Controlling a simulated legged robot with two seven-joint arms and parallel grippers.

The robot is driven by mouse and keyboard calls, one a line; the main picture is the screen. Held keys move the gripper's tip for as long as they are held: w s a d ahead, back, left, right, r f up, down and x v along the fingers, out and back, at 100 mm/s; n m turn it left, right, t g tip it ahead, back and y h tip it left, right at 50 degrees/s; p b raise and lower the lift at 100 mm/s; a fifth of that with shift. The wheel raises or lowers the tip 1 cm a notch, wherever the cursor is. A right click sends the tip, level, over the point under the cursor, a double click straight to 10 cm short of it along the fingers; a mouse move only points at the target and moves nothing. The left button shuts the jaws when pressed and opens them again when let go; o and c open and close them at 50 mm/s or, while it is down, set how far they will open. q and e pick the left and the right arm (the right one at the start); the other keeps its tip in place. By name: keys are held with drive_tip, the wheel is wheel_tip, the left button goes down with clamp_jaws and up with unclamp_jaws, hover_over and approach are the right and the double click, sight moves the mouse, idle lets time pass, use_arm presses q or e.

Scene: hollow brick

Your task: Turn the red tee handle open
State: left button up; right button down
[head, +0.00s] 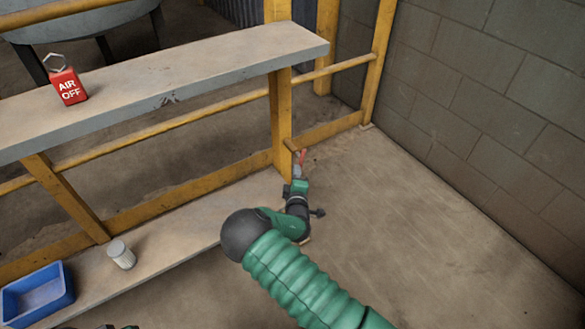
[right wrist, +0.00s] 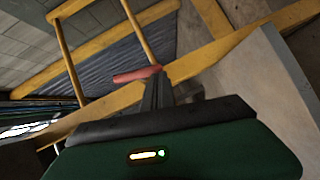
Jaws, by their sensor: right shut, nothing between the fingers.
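The red tee handle (head: 303,157) is a small red bar beside the yellow post under the shelf. It also shows in the right wrist view (right wrist: 136,74), lying slightly tilted across the fingertips and reaching out to their left. My right gripper (head: 298,168) is shut and empty, its tips right at the handle; in the right wrist view the grey fingers (right wrist: 158,88) point at the bar's right end. I cannot tell whether they touch it. The handle's stem and mount are hidden.
A grey shelf (head: 190,75) on yellow posts carries a red "AIR OFF" tag (head: 68,86). A lower board (head: 180,235) holds a white cup (head: 121,254) and a blue bin (head: 38,295). A block wall (head: 500,95) stands at right; the floor before it is clear.

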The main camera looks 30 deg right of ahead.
drive_tip(key=shift+d+f+n+t+h+b, duration=0.15)
drive_tip(key=shift+f+n+t+h+b, duration=0.25)
drive_tip(key=shift+n+b, duration=0.3)
drive_tip(key=shift+d, duration=0.1)
idle(0.4)
